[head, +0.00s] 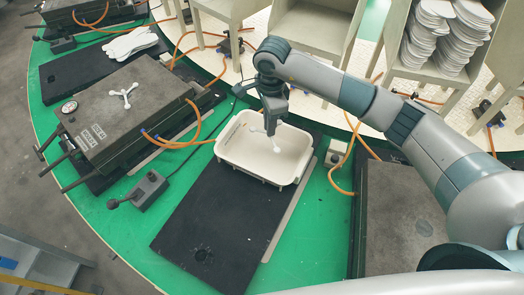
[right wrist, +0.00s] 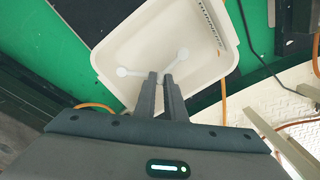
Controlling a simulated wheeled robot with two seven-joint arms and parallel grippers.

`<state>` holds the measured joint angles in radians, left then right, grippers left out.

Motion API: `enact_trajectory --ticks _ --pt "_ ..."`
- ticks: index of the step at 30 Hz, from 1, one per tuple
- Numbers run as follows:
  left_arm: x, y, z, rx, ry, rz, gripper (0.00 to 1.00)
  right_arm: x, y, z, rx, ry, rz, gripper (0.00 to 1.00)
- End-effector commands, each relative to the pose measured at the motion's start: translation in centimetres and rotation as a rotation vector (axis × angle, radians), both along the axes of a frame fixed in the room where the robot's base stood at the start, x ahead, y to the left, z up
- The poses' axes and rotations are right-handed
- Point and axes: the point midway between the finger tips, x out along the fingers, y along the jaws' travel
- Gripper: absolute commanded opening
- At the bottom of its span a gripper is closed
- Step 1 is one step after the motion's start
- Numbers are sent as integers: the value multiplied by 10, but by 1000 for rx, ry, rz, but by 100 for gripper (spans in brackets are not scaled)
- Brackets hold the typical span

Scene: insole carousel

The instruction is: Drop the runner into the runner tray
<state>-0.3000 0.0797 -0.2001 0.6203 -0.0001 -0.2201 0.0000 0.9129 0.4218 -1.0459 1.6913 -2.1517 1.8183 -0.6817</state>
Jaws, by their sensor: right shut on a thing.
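The runner (head: 276,145) is a thin white branched piece with rounded ends. My right gripper (head: 270,131) is shut on it and points down over the runner tray (head: 228,158), a white rectangular tub. In the right wrist view the shut fingers (right wrist: 160,76) cover the runner's middle, and its arms (right wrist: 145,72) show against the floor of the tray (right wrist: 150,28). I cannot tell how far the runner is above the tray floor. My left gripper is not in view.
The tray stands on a black mat (head: 215,225) on the green carousel. A mould (head: 150,100) to the left bears another white branched piece (head: 125,94). Orange hoses (head: 185,143) run close to the tray. Shelves with stacked insoles (head: 440,35) stand behind.

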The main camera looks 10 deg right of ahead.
Motion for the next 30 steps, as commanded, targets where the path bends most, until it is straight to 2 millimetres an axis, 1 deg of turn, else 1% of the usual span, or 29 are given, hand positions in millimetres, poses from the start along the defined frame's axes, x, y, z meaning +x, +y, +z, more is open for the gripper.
enact_trajectory --ticks 6,7,8,9,10,19,23,26,30 --pt "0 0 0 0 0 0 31 0 0 0 0 0 0 0" --pt "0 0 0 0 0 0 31 0 0 0 0 0 0 12" --pt "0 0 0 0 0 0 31 0 0 0 0 0 0 19" --pt "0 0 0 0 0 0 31 0 0 0 0 0 0 29" --pt "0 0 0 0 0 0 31 0 0 0 0 0 0 32" --pt "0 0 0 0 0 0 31 0 0 0 -1 0 0 32" --pt "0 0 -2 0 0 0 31 1 0 4 -1 -1 0 32" --pt "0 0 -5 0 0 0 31 1 0 10 -1 -2 0 32" --pt "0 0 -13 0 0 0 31 1 0 26 -1 -3 1 32"
